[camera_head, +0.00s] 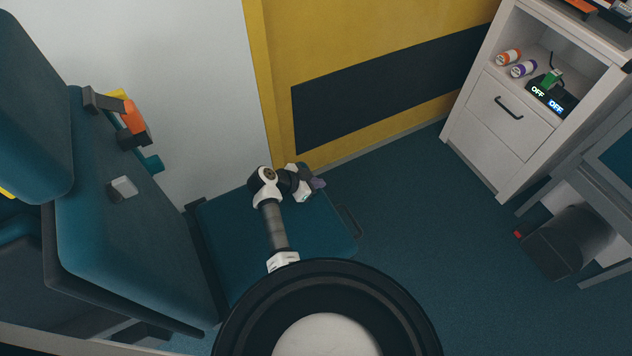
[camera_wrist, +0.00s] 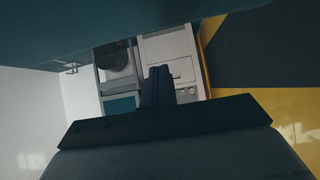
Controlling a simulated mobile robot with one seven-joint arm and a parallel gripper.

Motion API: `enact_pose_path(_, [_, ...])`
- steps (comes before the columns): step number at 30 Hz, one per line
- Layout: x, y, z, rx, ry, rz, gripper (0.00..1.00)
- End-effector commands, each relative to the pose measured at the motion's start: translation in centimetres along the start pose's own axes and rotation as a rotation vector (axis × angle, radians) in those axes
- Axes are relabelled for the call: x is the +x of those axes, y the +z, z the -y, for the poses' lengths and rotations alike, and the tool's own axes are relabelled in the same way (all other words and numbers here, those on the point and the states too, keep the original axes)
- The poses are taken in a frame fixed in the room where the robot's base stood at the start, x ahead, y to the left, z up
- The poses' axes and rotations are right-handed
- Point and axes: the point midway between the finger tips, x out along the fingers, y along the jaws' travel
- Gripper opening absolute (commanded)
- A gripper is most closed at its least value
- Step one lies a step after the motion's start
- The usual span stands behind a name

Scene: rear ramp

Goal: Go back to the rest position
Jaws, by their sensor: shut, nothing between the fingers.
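My arm reaches out over a teal padded seat in the head view. My gripper (camera_head: 319,184) is at the end of the arm, small and partly hidden by the wrist, above the far part of the teal seat (camera_head: 232,232). In the wrist view my gripper (camera_wrist: 158,72) shows as two dark fingers pressed together, with nothing between them. I cannot tell the exact height of the gripper above the seat.
A white cabinet (camera_head: 487,150) with cans and an OFF switch box (camera_head: 552,92) stands at the right. A dark bin (camera_head: 558,244) is below a grey desk (camera_head: 590,165). A yellow wall panel (camera_head: 350,30) is behind. The floor (camera_head: 420,230) between is clear.

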Motion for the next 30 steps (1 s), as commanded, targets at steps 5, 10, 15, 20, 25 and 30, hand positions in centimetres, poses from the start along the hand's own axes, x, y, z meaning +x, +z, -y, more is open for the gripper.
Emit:
enact_pose_path(5, [-4.5, -0.6, 0.2, 0.002, -0.007, -0.002, 0.00])
enact_pose_path(10, [-7.8, -1.0, 0.2, 0.001, -0.006, -0.002, 0.00])
enact_pose_path(15, [-9.6, -1.2, 0.2, 0.002, -0.005, -0.002, 0.00])
enact_pose_path(20, [-10.2, -1.3, 0.2, 0.002, -0.004, -0.002, 0.00])
enact_pose_path(25, [-10.2, -1.3, 0.2, 0.002, -0.003, -0.002, 0.00])
enact_pose_path(30, [-10.2, -1.3, 0.2, 0.001, -0.003, -0.002, 0.00])
